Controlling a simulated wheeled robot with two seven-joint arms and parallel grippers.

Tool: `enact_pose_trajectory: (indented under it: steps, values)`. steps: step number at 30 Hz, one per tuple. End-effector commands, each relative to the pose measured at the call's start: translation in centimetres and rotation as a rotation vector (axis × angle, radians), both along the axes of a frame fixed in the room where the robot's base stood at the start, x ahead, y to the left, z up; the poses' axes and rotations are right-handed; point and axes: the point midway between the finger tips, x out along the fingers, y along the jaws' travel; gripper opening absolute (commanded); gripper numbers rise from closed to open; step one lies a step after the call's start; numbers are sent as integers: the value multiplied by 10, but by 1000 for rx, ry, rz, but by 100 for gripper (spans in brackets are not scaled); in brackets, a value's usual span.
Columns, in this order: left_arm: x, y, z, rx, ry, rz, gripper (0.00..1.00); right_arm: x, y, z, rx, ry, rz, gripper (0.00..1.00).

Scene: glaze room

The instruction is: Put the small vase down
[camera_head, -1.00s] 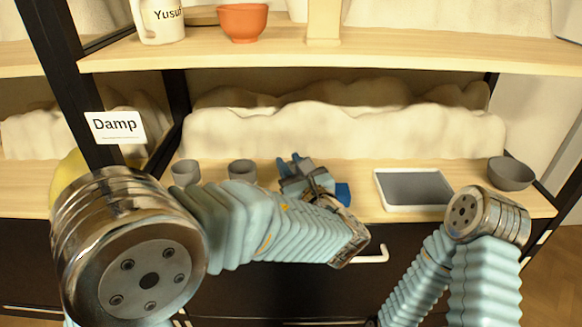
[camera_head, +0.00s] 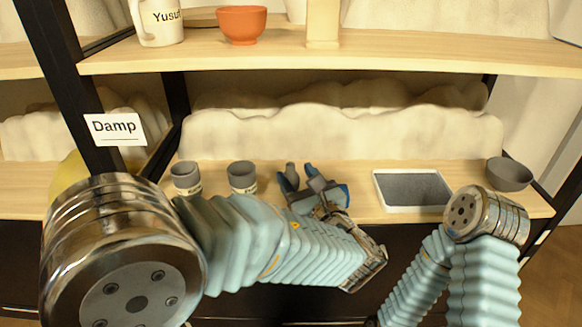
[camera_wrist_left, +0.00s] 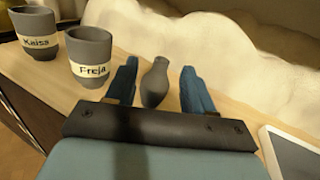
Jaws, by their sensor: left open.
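The small vase (camera_head: 291,171) is dark grey with a narrow neck and stands upright on the lower wooden shelf board. In the left wrist view the small vase (camera_wrist_left: 155,85) is between the two blue fingers, with a gap to each side. My left gripper (camera_head: 298,174) is open around it and not holding it; it also shows in the left wrist view (camera_wrist_left: 159,67). The lower part of the vase is partly hidden by the gripper. My right gripper is out of view; only part of my right arm shows at the lower right.
Two grey cups stand to the left, marked Kaiss (camera_wrist_left: 38,36) and Freja (camera_wrist_left: 89,55). A white-rimmed tray (camera_head: 414,208) and a grey bowl (camera_head: 509,174) are to the right. A pale lumpy form (camera_head: 340,132) runs behind. A Damp sign (camera_head: 115,128) hangs on the left post.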

Motion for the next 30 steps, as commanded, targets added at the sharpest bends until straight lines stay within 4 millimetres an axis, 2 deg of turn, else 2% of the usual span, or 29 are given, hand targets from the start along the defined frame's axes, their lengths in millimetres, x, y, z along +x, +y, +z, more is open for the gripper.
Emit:
enact_pose_trajectory:
  steps: [1,6,12,30]
  values:
    - [-12,-6,1,0,1,-5,53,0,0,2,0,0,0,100]
    - [-46,-20,1,0,0,-3,53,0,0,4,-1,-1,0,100]
    - [-69,-28,0,0,0,-1,53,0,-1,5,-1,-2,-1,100]
    - [-72,-29,-1,0,0,0,53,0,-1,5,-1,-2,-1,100]
